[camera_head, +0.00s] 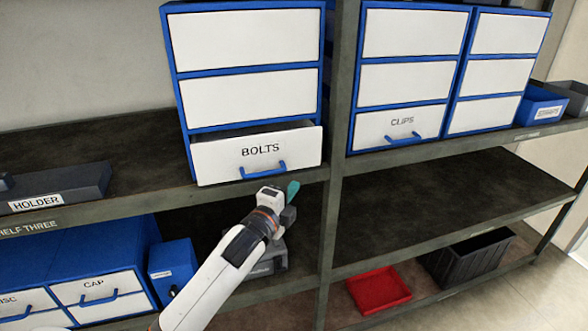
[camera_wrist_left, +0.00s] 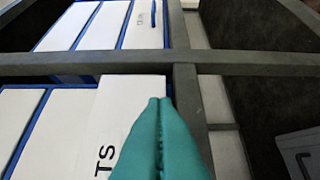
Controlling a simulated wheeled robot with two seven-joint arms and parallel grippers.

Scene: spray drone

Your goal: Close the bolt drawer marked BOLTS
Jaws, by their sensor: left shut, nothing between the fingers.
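The BOLTS drawer (camera_head: 226,164) is the white-fronted bottom drawer of the left blue cabinet (camera_head: 170,60). It stands pulled out, with a dark gap above its front and a blue handle (camera_head: 263,170) on it. My left gripper (camera_head: 292,190), with teal fingers, is just below the right end of the drawer front and right of the handle. In the left wrist view its shut fingertips (camera_wrist_left: 160,102) overlap the drawer front (camera_wrist_left: 118,115), beside the letters "TS". Nothing is between the fingers. I cannot tell whether they touch the front. My right gripper is not in view.
A shelf post (camera_head: 338,120) stands right of the drawer. Another cabinet with a CLIPS drawer (camera_head: 380,128) is beyond it. A HOLDER bin (camera_head: 60,185) sits at left. Below are CAP drawers (camera_head: 95,285), a red tray (camera_head: 378,290) and a black crate (camera_head: 468,262). The right middle shelf is bare.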

